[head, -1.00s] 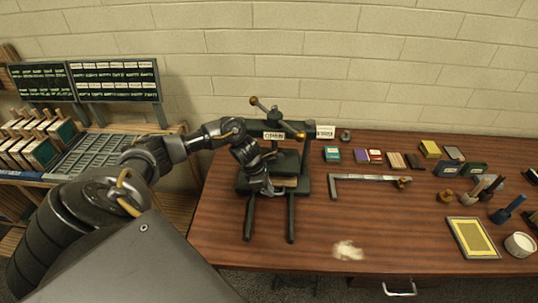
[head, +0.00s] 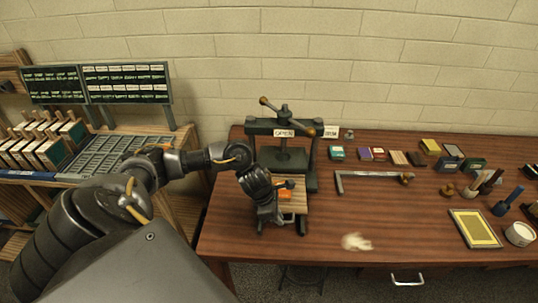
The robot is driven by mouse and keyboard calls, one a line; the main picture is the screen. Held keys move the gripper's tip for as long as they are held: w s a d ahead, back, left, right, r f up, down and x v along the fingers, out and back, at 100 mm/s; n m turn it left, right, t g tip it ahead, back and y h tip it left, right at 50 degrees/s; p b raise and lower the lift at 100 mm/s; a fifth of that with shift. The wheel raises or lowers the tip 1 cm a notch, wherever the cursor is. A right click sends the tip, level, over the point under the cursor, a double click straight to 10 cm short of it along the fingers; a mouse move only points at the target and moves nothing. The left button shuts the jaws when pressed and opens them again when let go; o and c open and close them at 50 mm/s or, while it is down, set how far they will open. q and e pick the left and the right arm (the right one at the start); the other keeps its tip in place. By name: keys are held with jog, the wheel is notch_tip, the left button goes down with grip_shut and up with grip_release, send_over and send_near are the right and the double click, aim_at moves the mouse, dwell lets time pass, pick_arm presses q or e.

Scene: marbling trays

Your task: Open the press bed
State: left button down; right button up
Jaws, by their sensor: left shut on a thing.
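The dark press (head: 284,155) stands on the wooden table, with a crossbar lever on top and a sign reading OPEN on its beam. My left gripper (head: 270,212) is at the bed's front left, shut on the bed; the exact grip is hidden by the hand. My right gripper is out of view.
A metal L-shaped bar (head: 372,175) lies right of the press. Small coloured boxes (head: 364,153), stamps and a yellow framed pad (head: 475,229) are farther right. A pale smudge (head: 356,242) is near the front edge. A type rack (head: 110,155) stands at left.

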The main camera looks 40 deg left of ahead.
pick_arm(q)
jog(key=shift+s+d, duration=0.25)
jog(key=shift+s, duration=0.05)
jog(key=c, duration=1.7)
grip_release()
jog(key=shift+o, duration=1)
jog(key=shift+r, duration=0.15)
jog(key=b+v, duration=0.2)
jog(key=v, duration=0.8)
jog(key=shift+s+r, duration=0.15)
jog(key=shift+r, duration=0.1)
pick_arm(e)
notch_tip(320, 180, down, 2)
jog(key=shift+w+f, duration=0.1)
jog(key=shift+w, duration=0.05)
